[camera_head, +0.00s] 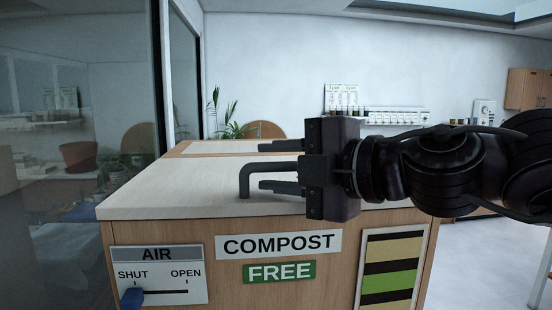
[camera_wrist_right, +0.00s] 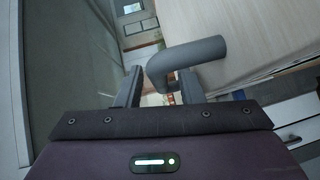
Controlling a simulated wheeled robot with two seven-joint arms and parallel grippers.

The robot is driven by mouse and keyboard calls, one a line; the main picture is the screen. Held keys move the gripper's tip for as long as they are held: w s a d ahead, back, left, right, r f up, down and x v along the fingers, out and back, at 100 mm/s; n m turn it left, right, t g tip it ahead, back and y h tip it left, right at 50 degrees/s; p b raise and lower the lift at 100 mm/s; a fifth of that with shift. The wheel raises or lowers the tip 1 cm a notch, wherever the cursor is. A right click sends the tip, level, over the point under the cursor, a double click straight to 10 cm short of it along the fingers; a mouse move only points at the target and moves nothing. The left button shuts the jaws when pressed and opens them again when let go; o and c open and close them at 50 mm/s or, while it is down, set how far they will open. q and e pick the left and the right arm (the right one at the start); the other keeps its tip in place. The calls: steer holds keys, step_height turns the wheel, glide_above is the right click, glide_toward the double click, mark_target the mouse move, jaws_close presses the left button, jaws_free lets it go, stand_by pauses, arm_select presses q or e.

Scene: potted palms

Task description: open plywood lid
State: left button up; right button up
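The plywood lid (camera_head: 165,198) lies flat on top of the wooden compost box (camera_head: 225,285) in the head view. A grey bent bar handle (camera_head: 246,181) stands on the lid; its right part is hidden by my right gripper. My right gripper (camera_head: 264,166) comes in from the right and is open, one finger above the handle's bar and one below it. In the wrist view the handle (camera_wrist_right: 196,52) lies at the fingertips, its bend between the two open fingers (camera_wrist_right: 160,75). I cannot tell whether either finger touches it. My left gripper is not in view.
The box front carries a COMPOST sign (camera_head: 279,244), a green FREE label (camera_head: 279,272) and an AIR panel (camera_head: 158,275) with a blue slider (camera_head: 131,299) at SHUT. A glass wall (camera_head: 80,110) stands close on the left. Open floor (camera_head: 485,265) shows at right.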

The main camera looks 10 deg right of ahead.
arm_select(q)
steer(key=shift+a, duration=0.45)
arm_select(e)
steer(key=shift+d, duration=0.15)
jaws_close()
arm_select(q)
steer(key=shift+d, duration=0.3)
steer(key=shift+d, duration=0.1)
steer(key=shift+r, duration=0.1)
